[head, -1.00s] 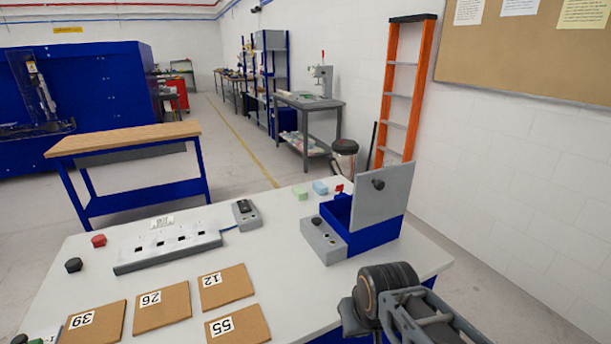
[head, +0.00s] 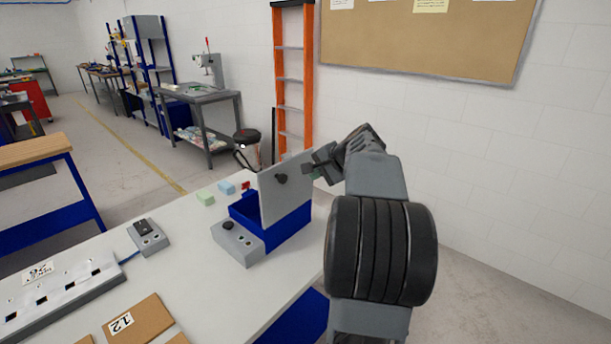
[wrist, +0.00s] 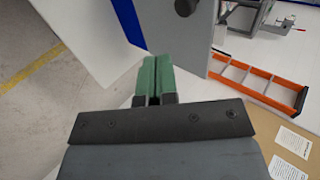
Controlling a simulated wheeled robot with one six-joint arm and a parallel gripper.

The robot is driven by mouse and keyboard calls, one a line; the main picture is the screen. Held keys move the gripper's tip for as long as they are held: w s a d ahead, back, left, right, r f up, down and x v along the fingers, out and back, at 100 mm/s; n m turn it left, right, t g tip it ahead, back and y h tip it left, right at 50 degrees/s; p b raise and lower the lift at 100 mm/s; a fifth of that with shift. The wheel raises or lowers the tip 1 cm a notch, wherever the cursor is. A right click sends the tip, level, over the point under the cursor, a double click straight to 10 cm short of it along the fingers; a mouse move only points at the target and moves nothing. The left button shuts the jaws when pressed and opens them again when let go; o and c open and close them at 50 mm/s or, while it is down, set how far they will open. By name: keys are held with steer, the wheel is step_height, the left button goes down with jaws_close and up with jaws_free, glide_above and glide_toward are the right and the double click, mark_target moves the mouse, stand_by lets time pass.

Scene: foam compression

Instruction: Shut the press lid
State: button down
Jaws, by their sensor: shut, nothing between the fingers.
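The press is a blue box (head: 290,228) on the white table, with a grey control block and black knob (head: 228,226) on its front left. Its grey lid (head: 285,196) stands open, nearly upright, with a black knob (head: 281,178) on the face toward me. My gripper (head: 312,172) is at the upper right edge of the lid; I cannot tell whether it touches it. In the wrist view the green fingertips (wrist: 157,72) are together and empty, close to a grey panel that appears to be the lid (wrist: 190,45).
Green and blue foam blocks (head: 205,199) lie on the table left of the press. A switch box (head: 148,236), a power strip (head: 60,287) and numbered cardboard pieces (head: 135,322) lie further left. An orange ladder (head: 280,90) leans on the wall behind.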

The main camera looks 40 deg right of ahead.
mark_target(285, 182)
steer(key=shift+w+a+r+p+x, duration=0.1)
steer(key=shift+w+r+p+x, duration=0.3)
steer(key=shift+x, duration=1.5)
steer(key=shift+w+a+r+p+x, duration=0.1)
steer(key=shift+w+r+p+x, duration=0.3)
steer(key=shift+x, duration=1.5)
steer(key=shift+w+a+r+p+x, duration=0.15)
steer(key=shift+p+x, duration=0.45)
steer(key=shift+x, duration=1.3)
steer(key=shift+d, duration=0.1)
